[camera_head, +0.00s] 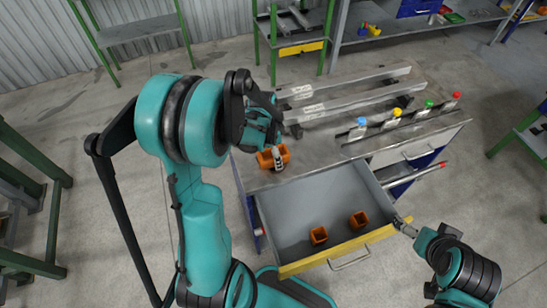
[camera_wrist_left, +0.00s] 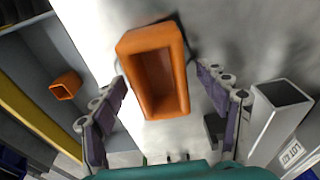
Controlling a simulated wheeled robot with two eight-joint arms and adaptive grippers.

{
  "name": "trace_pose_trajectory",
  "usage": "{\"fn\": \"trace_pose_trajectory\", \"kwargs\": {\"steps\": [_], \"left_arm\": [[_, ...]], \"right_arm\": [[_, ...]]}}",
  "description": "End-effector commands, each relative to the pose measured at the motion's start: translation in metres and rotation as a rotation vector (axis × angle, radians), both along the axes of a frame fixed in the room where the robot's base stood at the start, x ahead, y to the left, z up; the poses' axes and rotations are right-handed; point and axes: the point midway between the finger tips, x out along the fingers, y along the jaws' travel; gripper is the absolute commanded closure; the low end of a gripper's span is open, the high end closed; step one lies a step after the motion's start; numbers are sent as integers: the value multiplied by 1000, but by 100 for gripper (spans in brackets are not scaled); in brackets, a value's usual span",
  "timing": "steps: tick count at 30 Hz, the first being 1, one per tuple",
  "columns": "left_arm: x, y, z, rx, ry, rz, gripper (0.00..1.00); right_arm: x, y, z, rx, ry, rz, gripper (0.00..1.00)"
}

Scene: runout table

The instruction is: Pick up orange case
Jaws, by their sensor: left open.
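An orange case (camera_head: 265,160), an open-topped hollow block, rests on the grey tabletop at its front left corner. My left gripper (camera_head: 279,160) is over it and partly hides it in the head view. In the left wrist view the orange case (camera_wrist_left: 153,80) lies between the two spread fingers of the left gripper (camera_wrist_left: 163,92). Gaps show on both sides. My right gripper (camera_head: 402,224) is by the right end of the open drawer's front; its fingers are too small to read. Two more orange cases, one left (camera_head: 319,235) and one right (camera_head: 358,219), lie in the drawer.
The grey drawer (camera_head: 290,205) with a yellow front edge is pulled out below the tabletop. Metal rails (camera_head: 345,84) and a row of colored-knob pieces (camera_head: 397,112) stand behind the case. A square metal tube (camera_wrist_left: 275,115) is right of the left fingers.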

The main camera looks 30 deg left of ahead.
Motion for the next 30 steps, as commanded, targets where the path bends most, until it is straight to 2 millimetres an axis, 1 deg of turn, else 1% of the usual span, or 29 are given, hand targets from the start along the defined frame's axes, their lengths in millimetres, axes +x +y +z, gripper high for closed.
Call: {"fn": "trace_pose_trajectory", "kwargs": {"steps": [3,4,10,11,19,23,26,29,30], "left_arm": [[0,0,1,0,0,0,26],[0,0,1,0,0,0,29],[0,0,1,0,0,0,81],[0,0,1,0,0,0,83],[0,0,2,0,0,0,83],[0,0,7,0,0,0,83],[0,0,18,0,0,0,83],[0,0,35,0,0,0,83],[0,0,43,0,0,0,83]], "right_arm": [[0,0,1,0,0,0,0],[0,0,1,0,0,0,0],[0,0,1,0,0,0,0],[0,0,1,0,0,0,0],[0,0,1,0,0,0,0],[0,0,3,0,0,0,0],[0,0,7,0,0,0,0],[0,0,14,0,0,0,0],[0,0,17,0,0,0,0]]}}
